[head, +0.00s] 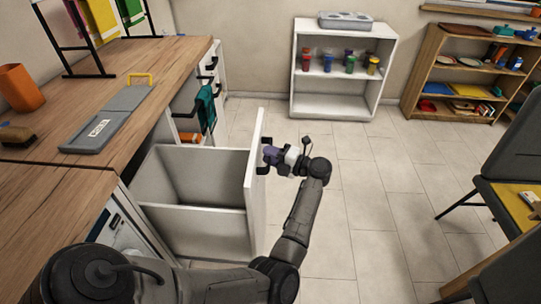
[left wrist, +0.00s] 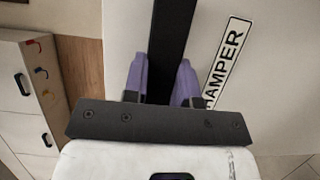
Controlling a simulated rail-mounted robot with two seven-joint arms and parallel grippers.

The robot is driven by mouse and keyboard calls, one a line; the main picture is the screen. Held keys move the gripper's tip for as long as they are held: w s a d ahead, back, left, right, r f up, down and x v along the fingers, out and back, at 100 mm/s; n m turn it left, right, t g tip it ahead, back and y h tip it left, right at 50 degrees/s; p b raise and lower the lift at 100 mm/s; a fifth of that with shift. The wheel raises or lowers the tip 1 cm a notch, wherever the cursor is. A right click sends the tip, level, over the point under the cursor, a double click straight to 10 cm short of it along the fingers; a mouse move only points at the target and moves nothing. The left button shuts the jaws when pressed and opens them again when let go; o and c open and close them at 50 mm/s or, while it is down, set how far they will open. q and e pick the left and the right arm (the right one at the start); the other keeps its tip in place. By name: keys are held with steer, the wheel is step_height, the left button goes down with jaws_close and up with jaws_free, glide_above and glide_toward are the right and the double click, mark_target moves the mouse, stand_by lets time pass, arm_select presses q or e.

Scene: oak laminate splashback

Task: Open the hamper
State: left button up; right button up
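The hamper (head: 190,218) is a white pull-out bin under the wooden counter. It stands drawn well out, with its inside showing and looking empty in the part I can see. Its front panel (head: 256,195) faces right in the head view, and its label (left wrist: 224,66) shows in the left wrist view. My left gripper (head: 268,156) is at the outer side of this panel. In the left wrist view its purple fingers (left wrist: 162,84) are on both sides of the black bar handle (left wrist: 174,40), closed against it. My right gripper is not in view.
A white shelf (head: 342,84) and a wooden shelf (head: 428,80) stand at the back. Dark chairs (head: 515,150) are at the right. The floor (head: 370,190) between is clear.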

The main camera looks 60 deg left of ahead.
arm_select(q)
steer(key=o, duration=0.5)
steer(key=shift+p+v, duration=0.9)
steer(key=shift+v, duration=5.95)
